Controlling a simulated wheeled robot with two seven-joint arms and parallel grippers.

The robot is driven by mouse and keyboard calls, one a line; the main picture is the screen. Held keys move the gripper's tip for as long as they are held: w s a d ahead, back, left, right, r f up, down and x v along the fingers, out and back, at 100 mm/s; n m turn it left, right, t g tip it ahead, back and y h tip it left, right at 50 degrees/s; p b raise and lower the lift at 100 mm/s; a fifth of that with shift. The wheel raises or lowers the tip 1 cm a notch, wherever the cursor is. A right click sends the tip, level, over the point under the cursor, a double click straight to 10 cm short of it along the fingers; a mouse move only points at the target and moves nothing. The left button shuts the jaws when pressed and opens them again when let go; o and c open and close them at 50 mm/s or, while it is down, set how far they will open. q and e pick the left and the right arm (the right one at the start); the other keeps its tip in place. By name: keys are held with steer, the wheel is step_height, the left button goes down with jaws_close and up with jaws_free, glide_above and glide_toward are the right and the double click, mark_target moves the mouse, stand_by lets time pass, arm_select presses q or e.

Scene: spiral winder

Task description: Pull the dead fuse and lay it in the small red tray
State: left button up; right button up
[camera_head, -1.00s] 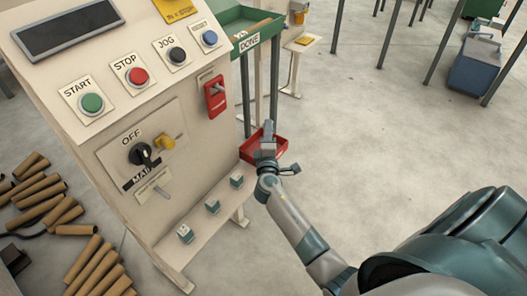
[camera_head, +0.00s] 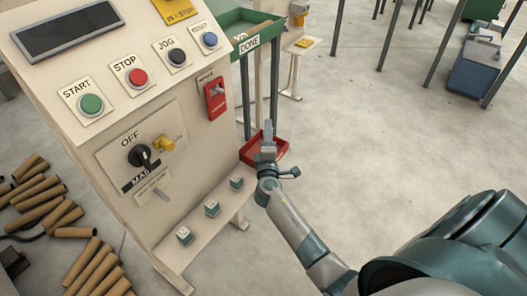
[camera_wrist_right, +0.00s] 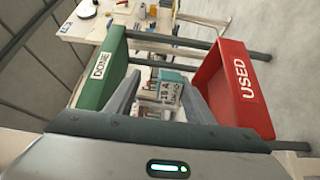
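The small red tray (camera_head: 281,155) stands beyond the winder's panel, partly behind my right gripper. It shows at the right in the wrist view, marked USED (camera_wrist_right: 243,78). My right gripper (camera_head: 268,130) is beside and in front of it in the head view. The fuse is apart from the tray's wall. The red fuse holder (camera_head: 215,100) on the panel has a dark opening. My left gripper is not in view.
Several small blocks, one at the front (camera_head: 185,236), sit on the panel's lower ledge. The main switch (camera_head: 140,156) is under OFF, with a yellow lock (camera_head: 163,145) beside it. A green DONE tray (camera_head: 233,42) stands behind. Cardboard tubes (camera_head: 60,214) lie at left.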

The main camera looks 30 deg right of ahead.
steer(key=shift+s+a, duration=0.1)
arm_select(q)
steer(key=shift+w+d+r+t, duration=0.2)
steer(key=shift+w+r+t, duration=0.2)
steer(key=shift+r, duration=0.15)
arm_select(e)
steer(key=v, duration=1.7)
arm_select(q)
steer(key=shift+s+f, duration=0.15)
arm_select(e)
steer(key=shift+s, duration=0.15)
